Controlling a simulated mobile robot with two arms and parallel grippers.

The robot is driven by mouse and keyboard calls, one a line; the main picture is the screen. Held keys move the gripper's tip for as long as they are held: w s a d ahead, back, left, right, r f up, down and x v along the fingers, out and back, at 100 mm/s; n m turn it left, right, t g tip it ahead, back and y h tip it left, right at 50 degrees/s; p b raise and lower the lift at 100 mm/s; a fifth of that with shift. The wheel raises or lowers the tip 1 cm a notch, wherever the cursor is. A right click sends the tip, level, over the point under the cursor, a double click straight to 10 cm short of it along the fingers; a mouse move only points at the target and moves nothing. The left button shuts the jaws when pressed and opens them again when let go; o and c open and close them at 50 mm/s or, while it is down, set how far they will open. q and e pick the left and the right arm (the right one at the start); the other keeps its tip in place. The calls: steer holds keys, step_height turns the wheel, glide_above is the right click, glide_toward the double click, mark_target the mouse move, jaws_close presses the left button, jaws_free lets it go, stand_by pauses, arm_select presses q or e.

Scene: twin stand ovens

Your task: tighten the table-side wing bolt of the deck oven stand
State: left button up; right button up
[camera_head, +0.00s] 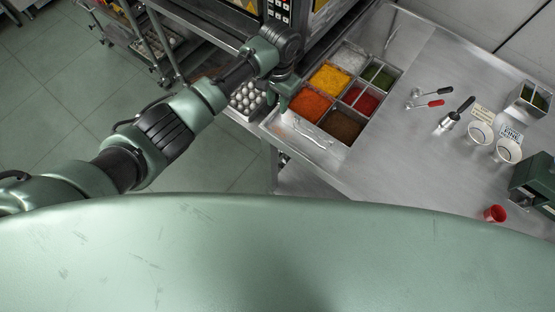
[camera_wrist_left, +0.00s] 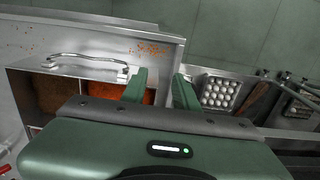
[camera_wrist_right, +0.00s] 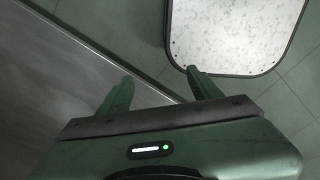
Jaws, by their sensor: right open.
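The deck oven (camera_head: 279,14) stands at the top middle of the head view, cut off by the frame edge. I cannot make out its wing bolt in any view; my left arm covers part of the area below the oven. My left gripper (camera_head: 284,100) points down between the egg tray and the spice bins. In the left wrist view its fingers (camera_wrist_left: 158,82) are apart with nothing between them. My right gripper (camera_wrist_right: 158,80) shows only in the right wrist view, open and empty, above the floor beside a metal surface.
An egg tray (camera_head: 250,98) sits left of the bins. A wheeled rack (camera_head: 140,40) stands upper left. Green floor (camera_head: 60,100) is open at left.

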arm_select(q)
steer(key=s+d+f+h, duration=0.1)
steer(key=s+f+h, duration=0.1)
steer(key=s, duration=1)
steer(key=shift+s+f+n+t+h, duration=0.15)
steer(key=shift+f+n+t+h, duration=0.25)
steer(key=shift+f, duration=0.2)
steer(key=shift+d, duration=0.1)
